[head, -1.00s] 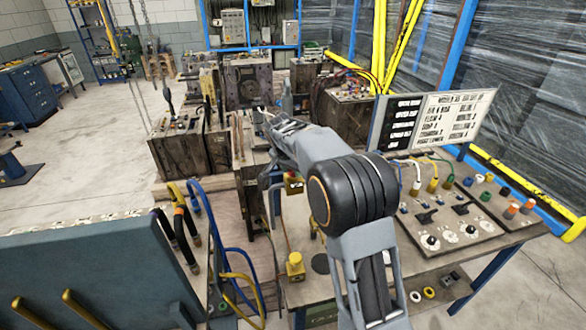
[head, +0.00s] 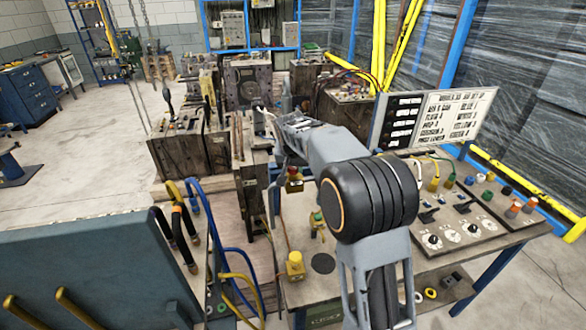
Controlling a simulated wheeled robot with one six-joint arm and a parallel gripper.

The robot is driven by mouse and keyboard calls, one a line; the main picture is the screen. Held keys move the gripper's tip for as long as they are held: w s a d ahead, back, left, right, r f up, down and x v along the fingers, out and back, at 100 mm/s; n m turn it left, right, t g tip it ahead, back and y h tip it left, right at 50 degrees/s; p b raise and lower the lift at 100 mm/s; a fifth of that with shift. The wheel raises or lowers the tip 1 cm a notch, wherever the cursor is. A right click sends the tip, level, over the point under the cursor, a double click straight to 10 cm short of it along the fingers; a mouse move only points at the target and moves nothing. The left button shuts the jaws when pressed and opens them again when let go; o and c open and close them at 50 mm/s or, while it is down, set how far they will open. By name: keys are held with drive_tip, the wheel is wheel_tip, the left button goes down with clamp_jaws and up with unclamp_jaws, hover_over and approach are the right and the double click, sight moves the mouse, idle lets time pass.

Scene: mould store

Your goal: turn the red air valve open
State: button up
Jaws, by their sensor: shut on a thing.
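My arm reaches forward over the workbench, and my gripper (head: 266,121) is at its far end, in front of the dark mould blocks. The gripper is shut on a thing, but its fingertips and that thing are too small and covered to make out. A small yellow fitting with a dark red top (head: 294,181) stands on the bench, below and right of the gripper in the picture. I cannot tell whether it is the red air valve. No other red valve shows clearly, and its handle position cannot be read.
A yellow push-button box (head: 295,265) stands at the bench's near left. A control panel (head: 447,234) with dials and a sign board (head: 436,120) are on the right. Blue and yellow hoses (head: 230,262) hang beside a grey-blue cabinet (head: 95,270). Open floor lies at the left.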

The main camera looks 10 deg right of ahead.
drive_tip(key=n+y, duration=0.1)
drive_tip(key=n, duration=0.2)
drive_tip(key=n+y, duration=0.1)
drive_tip(key=n, duration=0.2)
drive_tip(key=shift+d+b, duration=0.15)
drive_tip(key=shift+b, duration=0.2)
drive_tip(key=n+y, duration=0.1)
drive_tip(key=n, duration=0.2)
drive_tip(key=n+g+y, duration=0.1)
drive_tip(key=n, duration=0.2)
drive_tip(key=shift+n+y+b, duration=0.3)
drive_tip(key=shift+b, duration=0.1)
drive_tip(key=o, duration=0.9)
drive_tip(key=shift+d+r, duration=0.1)
drive_tip(key=shift+r, duration=0.05)
drive_tip(key=v, duration=1.3)
drive_tip(key=shift+r+b, duration=0.3)
drive_tip(key=shift+w+d, duration=0.1)
